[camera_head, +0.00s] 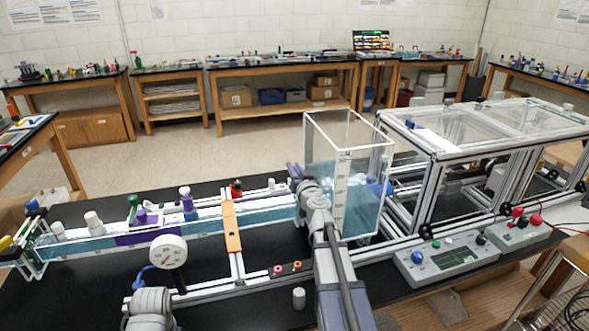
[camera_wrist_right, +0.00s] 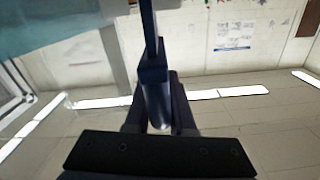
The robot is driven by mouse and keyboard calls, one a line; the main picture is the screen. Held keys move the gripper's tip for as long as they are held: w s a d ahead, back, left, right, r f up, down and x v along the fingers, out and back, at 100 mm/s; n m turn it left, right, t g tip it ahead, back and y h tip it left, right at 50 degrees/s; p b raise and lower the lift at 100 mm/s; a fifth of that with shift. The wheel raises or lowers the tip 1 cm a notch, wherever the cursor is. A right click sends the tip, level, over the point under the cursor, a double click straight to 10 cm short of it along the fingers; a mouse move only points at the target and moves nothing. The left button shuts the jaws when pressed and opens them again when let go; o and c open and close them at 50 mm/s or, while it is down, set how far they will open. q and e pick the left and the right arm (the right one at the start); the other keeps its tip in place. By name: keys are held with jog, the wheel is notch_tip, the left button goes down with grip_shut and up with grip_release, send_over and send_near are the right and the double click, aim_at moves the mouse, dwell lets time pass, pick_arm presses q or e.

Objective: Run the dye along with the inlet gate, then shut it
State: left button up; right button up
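A long clear channel (camera_head: 75,246) holds blue water and runs to a tall clear tank (camera_head: 360,190). My right arm crosses the channel's right end, and my right gripper (camera_head: 294,172) is beside the tank's left side. In the right wrist view, a dark blue handle (camera_wrist_right: 154,75) on an upright bar stands between the fingers of my right gripper (camera_wrist_right: 158,118), which look closed on it. The gate plate itself is hidden. My left arm shows at the bottom left; its gripper is not visible.
A round dial gauge (camera_head: 168,251) stands in front of the channel, left of an orange-brown bar (camera_head: 231,226) across it. Small bottles line the channel. A control box (camera_head: 447,258) is at the right. A small grey cylinder (camera_head: 298,298) stands on the black bench top.

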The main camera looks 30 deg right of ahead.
grip_shut()
jog(key=shift+a, duration=0.1)
dwell(0.8)
notch_tip(320, 180, down, 3)
jog(key=b, duration=0.2)
jog(key=shift+r+b, duration=0.15)
jog(key=shift+b, duration=0.15)
jog(key=shift+r, duration=0.15)
jog(key=o, duration=0.6)
grip_release()
